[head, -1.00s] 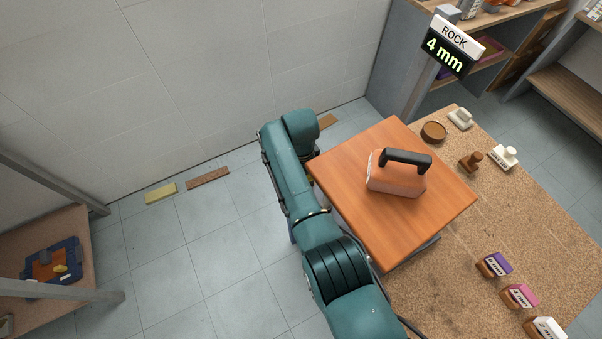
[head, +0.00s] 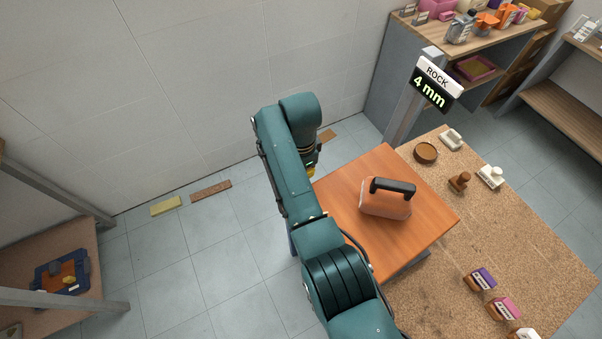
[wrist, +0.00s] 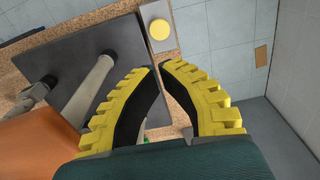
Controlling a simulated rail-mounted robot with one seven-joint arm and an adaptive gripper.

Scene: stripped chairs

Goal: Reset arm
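My teal arm stretches up the middle of the head view. Its wrist hangs down at the left edge of the orange tabletop (head: 425,235), and a bit of my yellow gripper (head: 311,171) shows there, the rest hidden. In the wrist view my gripper's yellow ridged fingers (wrist: 157,68) curve together, tips nearly meeting with only a narrow gap. Nothing shows held between them. A translucent pinkish case (head: 385,204) with a black handle stands on the tabletop, to the right of and apart from my gripper.
A speckled tan bench (head: 530,245) with stamps and colored labelled blocks (head: 481,278) lies at the right. A "ROCK 4 mm" sign (head: 435,85) stands behind. Shelves (head: 480,50) fill the back right. Another table (head: 30,245) is at the left; the floor (head: 215,275) between is mostly clear.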

